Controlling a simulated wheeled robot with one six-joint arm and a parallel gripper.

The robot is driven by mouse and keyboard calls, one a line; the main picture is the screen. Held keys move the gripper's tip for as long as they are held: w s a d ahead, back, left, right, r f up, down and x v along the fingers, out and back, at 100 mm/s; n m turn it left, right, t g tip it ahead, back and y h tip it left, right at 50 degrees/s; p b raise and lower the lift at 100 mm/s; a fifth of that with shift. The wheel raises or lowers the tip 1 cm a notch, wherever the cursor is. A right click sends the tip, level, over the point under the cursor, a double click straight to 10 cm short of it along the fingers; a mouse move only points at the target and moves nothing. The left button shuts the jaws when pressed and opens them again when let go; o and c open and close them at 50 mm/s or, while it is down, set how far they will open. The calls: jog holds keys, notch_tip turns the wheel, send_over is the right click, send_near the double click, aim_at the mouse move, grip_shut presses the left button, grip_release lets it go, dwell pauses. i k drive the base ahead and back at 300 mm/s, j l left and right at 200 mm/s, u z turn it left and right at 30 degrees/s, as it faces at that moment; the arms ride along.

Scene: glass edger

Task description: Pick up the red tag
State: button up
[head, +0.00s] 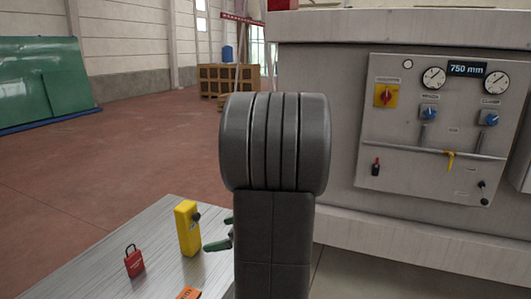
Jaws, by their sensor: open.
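A red padlock-shaped piece (134,262) with a dark shackle stands on the grey table at the lower left. An orange-red flat piece (188,293) with dark marks, which may be the red tag, lies at the bottom edge and is partly cut off. My gripper (219,234) shows only as two dark greenish fingertips left of my arm; the rest is hidden behind it. The fingertips are apart, with nothing visible between them. They are to the right of the padlock-shaped piece and above the orange-red piece in the picture.
A yellow block-shaped device (187,229) with a dark knob stands on the table (90,277), close left of the fingertips. A grey machine with a control panel (400,190) fills the right side. My arm hides the middle. Open floor (110,150) lies beyond the table.

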aim_at(134, 262)
jog(key=i+l, duration=0.2)
jog(key=i, duration=0.15)
jog(key=i+l, duration=0.2)
jog(key=i, duration=0.2)
jog(key=i+l, duration=0.2)
jog(key=i, duration=0.15)
jog(key=i+z, duration=0.1)
jog(key=z, duration=2.2)
jog(key=k+l, duration=0.15)
jog(key=l, duration=0.1)
